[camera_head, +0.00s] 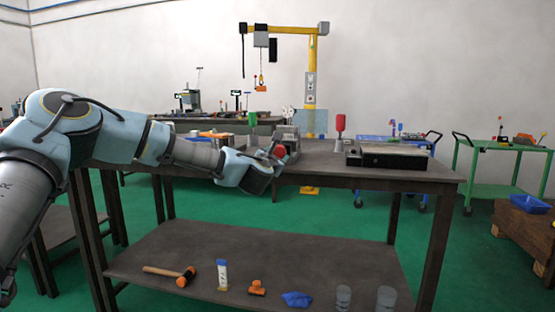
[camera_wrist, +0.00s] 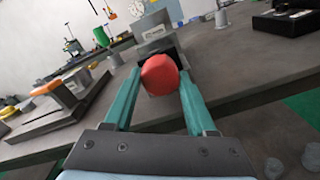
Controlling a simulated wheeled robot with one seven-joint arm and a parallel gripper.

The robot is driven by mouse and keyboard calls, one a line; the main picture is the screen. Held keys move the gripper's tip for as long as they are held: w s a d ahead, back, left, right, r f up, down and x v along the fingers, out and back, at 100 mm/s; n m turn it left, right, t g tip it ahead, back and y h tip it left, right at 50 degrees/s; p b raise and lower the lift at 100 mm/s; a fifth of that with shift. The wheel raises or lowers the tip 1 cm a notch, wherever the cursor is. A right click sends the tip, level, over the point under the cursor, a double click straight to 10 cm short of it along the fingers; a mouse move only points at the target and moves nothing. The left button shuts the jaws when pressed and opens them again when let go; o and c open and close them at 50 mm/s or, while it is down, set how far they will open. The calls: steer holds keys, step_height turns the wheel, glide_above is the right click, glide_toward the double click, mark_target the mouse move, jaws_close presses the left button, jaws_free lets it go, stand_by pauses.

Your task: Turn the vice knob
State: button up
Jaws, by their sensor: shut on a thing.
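The vice (camera_head: 288,143) stands near the front edge of the workbench, a grey block shape. In the wrist view the grey vice body (camera_wrist: 157,33) is behind a red rounded knob (camera_wrist: 160,75). My gripper (camera_wrist: 158,80) has its two teal fingers on either side of the red knob, shut on it. In the head view my gripper (camera_head: 268,158) reaches the vice from the front left, and the knob is small and mostly hidden there.
The workbench (camera_head: 405,178) carries a black-and-grey plate (camera_head: 388,155) and a red-topped stand (camera_head: 340,123) to the right. Its lower shelf holds a hammer (camera_head: 170,273) and several small items. In the wrist view an orange-topped device (camera_wrist: 62,92) lies left.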

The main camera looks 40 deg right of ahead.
steer(key=m+b, duration=0.1)
steer(key=m, duration=0.4)
steer(key=shift+m+b, duration=0.3)
steer(key=shift+m, duration=0.1)
steer(key=m+b, duration=0.1)
steer(key=m, duration=0.4)
steer(key=shift+r, duration=0.1)
steer(key=m+b, duration=0.1)
steer(key=m, duration=0.4)
steer(key=shift+m, duration=0.4)
steer(key=m+b, duration=0.1)
steer(key=m, duration=0.3)
steer(key=shift+m, duration=0.3)
steer(key=m, duration=0.5)
steer(key=shift+s, duration=0.1)
steer(key=m, duration=0.5)
steer(key=shift+r+m+b, duration=0.1)
steer(key=shift+m+b, duration=0.2)
steer(key=shift+m, duration=0.1)
steer(key=m, duration=0.4)
steer(key=shift+s+d+m, duration=0.1)
steer(key=shift+m, duration=0.2)
steer(key=m, duration=0.5)
steer(key=shift+m, duration=0.3)
